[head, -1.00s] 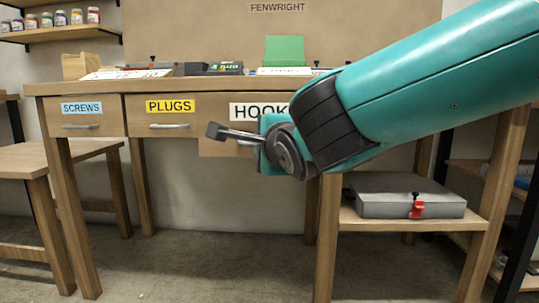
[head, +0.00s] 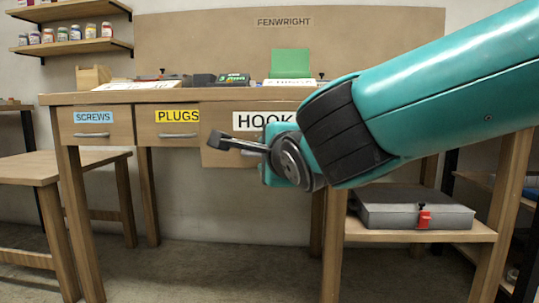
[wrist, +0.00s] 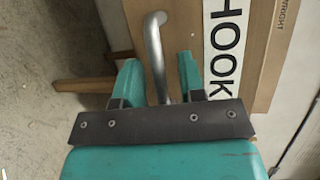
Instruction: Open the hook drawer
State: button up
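The hook drawer (head: 216,157) is the right one of the three drawers under the workbench and is labelled HOOK. It stands partly out: its front overlaps the plugs drawer's right side and hangs lower in the head view. Its silver handle (wrist: 155,40) runs between the fingers of my gripper (wrist: 159,62) in the wrist view. In the head view my arm hides the drawer's right part and the handle.
The plugs drawer (head: 167,131) and screws drawer (head: 93,136) are shut. A grey case (head: 412,212) with a red latch lies on the lower right shelf. A side table (head: 60,167) stands at left. The floor below the drawers is clear.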

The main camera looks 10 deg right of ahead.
jog(key=shift+a, duration=0.1)
jog(key=s+d+r+p, duration=0.1)
jog(key=s+r+p, duration=0.2)
jog(key=s, duration=1.4)
jog(key=shift+d, duration=0.3)
